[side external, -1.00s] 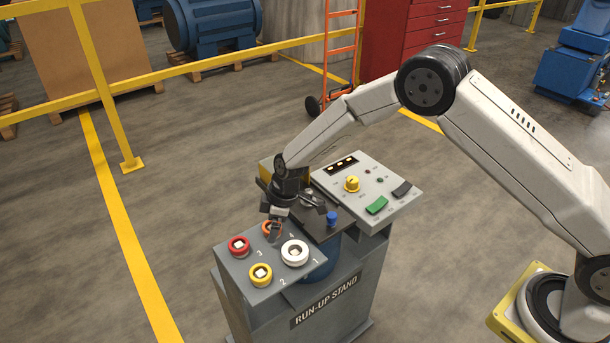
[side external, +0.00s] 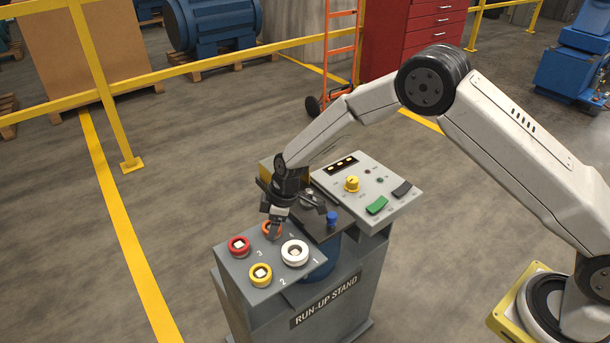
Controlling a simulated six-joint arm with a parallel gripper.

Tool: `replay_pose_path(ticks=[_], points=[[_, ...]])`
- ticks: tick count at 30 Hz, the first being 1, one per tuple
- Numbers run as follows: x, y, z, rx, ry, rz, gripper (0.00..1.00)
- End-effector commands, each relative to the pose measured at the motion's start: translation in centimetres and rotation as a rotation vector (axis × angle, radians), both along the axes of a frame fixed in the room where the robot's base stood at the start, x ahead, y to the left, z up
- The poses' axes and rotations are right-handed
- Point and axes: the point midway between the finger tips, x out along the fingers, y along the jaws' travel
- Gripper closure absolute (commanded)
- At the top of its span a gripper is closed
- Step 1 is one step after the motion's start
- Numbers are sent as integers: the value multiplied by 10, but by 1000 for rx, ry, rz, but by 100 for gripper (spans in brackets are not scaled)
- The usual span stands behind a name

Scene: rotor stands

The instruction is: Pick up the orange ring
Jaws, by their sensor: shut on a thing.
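The orange ring (side external: 267,228) is at the back of the grey stand's ring plate (side external: 241,266), near position 4, partly hidden behind my gripper. My gripper (side external: 272,233) points down at the ring and is shut on it. The ring appears still at its place on the plate; I cannot tell whether it is lifted at all.
A blue knob (side external: 332,219) and a control panel (side external: 366,189) with a yellow dial (side external: 352,184) stand to the right.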

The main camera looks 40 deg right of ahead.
Motion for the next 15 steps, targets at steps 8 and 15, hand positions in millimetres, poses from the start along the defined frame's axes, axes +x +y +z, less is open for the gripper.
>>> replay_pose_path(ticks=[8,15], points=[[1,0,12,1,-2,1,96],[-3,-1,37,1,-1,1,96]])
